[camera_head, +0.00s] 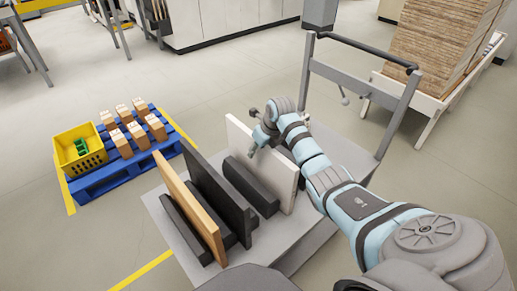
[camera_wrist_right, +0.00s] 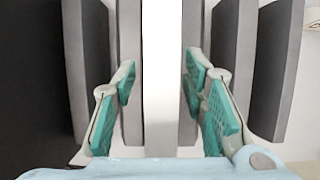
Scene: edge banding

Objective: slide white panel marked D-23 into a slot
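The white panel (camera_head: 268,170) stands upright on edge on the grey cart, beside a dark grey block (camera_head: 250,187). No D-23 mark is legible. My right gripper (camera_head: 264,136) is at the panel's upper edge. In the right wrist view the panel shows as a bright white strip (camera_wrist_right: 162,80) between the two teal-padded fingers of the right gripper (camera_wrist_right: 160,75). The fingers are apart, with a visible gap on each side of the strip. Dark grey blocks (camera_wrist_right: 233,70) run alongside it. My left gripper is not in view.
A wood-coloured panel (camera_head: 190,205) and a black panel (camera_head: 218,190) stand upright left of the white one. The cart's grey handle frame (camera_head: 305,75) rises behind. A blue pallet (camera_head: 95,180) with cartons and a yellow crate (camera_head: 80,150) lies on the floor at left.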

